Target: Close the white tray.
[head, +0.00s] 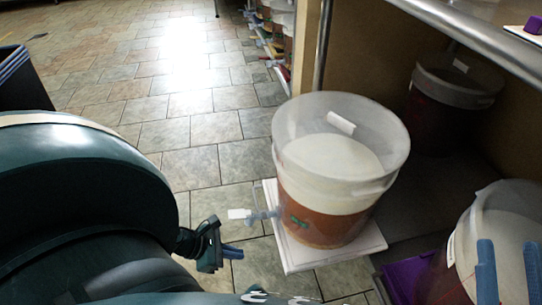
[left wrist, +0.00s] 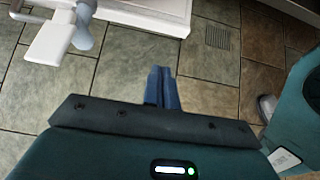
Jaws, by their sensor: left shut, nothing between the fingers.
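The white tray (head: 358,250) juts out from the lower shelf over the tiled floor. A translucent bucket (head: 325,215) with amber liquid and a pale layer stands upright on it. The bucket's spigot with a white handle (head: 238,214) points left. My left gripper (head: 232,252) is shut and empty, left of the tray and below the spigot, apart from both. In the left wrist view its blue fingers (left wrist: 162,88) are together, with the tray's edge (left wrist: 150,14) and the spigot handle (left wrist: 52,38) beyond. My right gripper (head: 509,268) shows two separated blue fingers before another bucket.
Another bucket (head: 490,235) stands at the lower right, with a purple tray (head: 405,282) beside it. A darker bucket (head: 455,85) stands deeper in the shelf. A metal post (head: 322,50) rises behind the white tray. The floor (head: 180,110) to the left is open.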

